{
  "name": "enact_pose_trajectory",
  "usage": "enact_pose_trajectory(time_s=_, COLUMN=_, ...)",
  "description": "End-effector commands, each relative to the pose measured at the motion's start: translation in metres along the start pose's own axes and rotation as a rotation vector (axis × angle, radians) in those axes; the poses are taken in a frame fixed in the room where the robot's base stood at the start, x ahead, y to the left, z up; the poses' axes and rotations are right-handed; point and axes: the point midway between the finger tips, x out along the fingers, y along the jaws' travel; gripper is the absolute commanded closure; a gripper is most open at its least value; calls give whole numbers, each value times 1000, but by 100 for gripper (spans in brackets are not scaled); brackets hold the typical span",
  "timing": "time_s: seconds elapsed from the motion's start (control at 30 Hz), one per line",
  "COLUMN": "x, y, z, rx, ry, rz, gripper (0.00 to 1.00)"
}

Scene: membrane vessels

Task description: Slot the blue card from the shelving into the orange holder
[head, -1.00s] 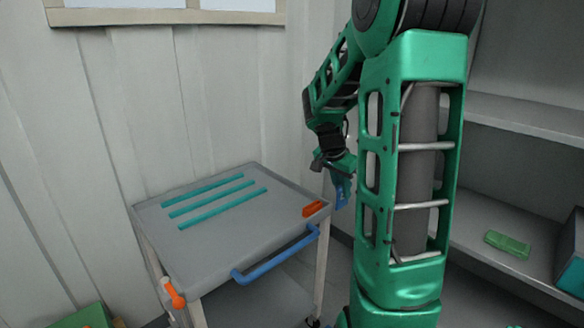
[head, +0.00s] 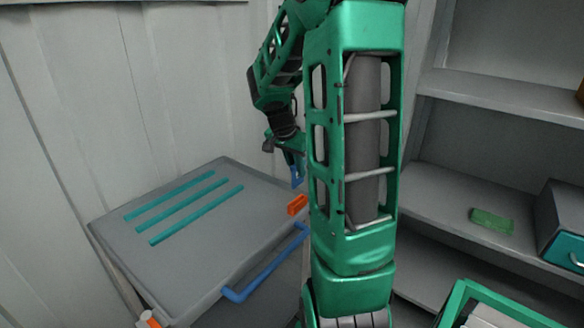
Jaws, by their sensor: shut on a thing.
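The orange holder (head: 298,205) sits on the grey cart top near its right edge, partly beside my green arm. My gripper (head: 294,165) hangs just above and behind the holder, pointing down. It is shut on the blue card (head: 298,177), which shows as a small blue piece below the fingers. The card is above the holder in the picture; I cannot tell its exact distance or alignment. My arm's large green link covers the space just right of them.
The cart top (head: 230,250) carries several teal strips (head: 190,205) and has a blue handle (head: 262,268) in front. Grey shelving (head: 440,195) stands at right with a green item (head: 491,221) and a teal-fronted box (head: 565,250). A green-rimmed container (head: 462,297) is at lower right.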

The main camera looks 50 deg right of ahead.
Motion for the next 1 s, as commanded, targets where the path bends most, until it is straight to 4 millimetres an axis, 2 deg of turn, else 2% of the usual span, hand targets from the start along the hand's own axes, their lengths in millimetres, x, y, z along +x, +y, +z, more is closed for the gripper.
enact_pose_trajectory(time_s=1.0, x=48, y=4, z=15, rx=7, ry=-1, rz=4, gripper=100)
